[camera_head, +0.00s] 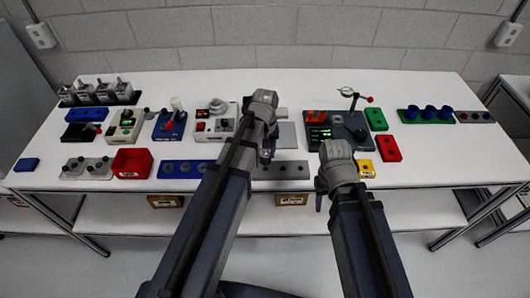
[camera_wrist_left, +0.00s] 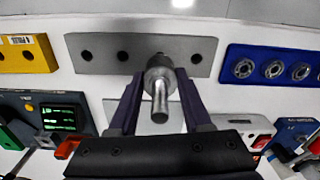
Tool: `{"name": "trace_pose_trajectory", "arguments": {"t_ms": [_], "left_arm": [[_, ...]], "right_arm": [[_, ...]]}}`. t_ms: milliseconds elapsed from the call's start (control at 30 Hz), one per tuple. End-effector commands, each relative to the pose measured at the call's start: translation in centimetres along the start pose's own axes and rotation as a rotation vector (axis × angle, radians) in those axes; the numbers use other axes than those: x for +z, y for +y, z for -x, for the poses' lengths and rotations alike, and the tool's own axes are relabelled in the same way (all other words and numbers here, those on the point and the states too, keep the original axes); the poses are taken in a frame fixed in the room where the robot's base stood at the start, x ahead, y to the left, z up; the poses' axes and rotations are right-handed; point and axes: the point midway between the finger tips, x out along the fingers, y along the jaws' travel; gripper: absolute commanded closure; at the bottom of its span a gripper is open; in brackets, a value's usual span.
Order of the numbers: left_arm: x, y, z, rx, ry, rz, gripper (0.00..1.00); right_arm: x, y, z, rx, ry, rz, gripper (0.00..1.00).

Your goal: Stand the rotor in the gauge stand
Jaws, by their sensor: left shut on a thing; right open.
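My left gripper (camera_wrist_left: 160,78) is shut on the rotor (camera_wrist_left: 161,100), a metal cylinder with a thinner shaft, in the left wrist view. The rotor overlaps the edge of a grey block with holes (camera_wrist_left: 95,48); I cannot tell whether they touch. In the head view my left gripper (camera_head: 266,152) hangs over the table's front middle and the rotor is hidden there. A dark station with a green display, a post and a round dial (camera_head: 345,120) looks like the gauge stand. My right gripper (camera_head: 335,170) is open, in front of that station, its fingers mostly hidden.
The grey block (camera_head: 285,171) lies at the front edge.

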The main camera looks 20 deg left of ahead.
Motion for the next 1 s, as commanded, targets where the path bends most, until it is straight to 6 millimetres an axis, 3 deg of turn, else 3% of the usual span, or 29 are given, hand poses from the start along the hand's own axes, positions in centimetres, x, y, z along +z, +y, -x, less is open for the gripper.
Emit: {"name": "trace_pose_trajectory", "arguments": {"t_ms": [33, 200, 500, 667, 1000], "left_arm": [[0.0, 0.0, 1.7, 0.0, 0.0, 0.0, 1.0], [0.0, 0.0, 4.2, 0.0, -0.001, 0.0, 1.0], [0.0, 0.0, 6.0, 0.0, -0.001, 0.0, 1.0], [0.0, 0.0, 5.1, 0.0, -0.001, 0.0, 1.0], [0.0, 0.0, 0.1, 0.0, -0.001, 0.0, 1.0]], "right_arm": [[0.1, 0.2, 1.7, 0.0, 0.0, 0.0, 0.5], [0.2, 0.4, 4.2, 0.0, 0.0, 0.001, 0.5], [0.3, 0.6, 6.0, -0.001, 0.0, -0.002, 0.5], [0.3, 0.5, 5.0, -0.001, 0.0, -0.002, 0.5], [0.0, 0.0, 0.1, 0.0, 0.0, 0.0, 0.5]]}}
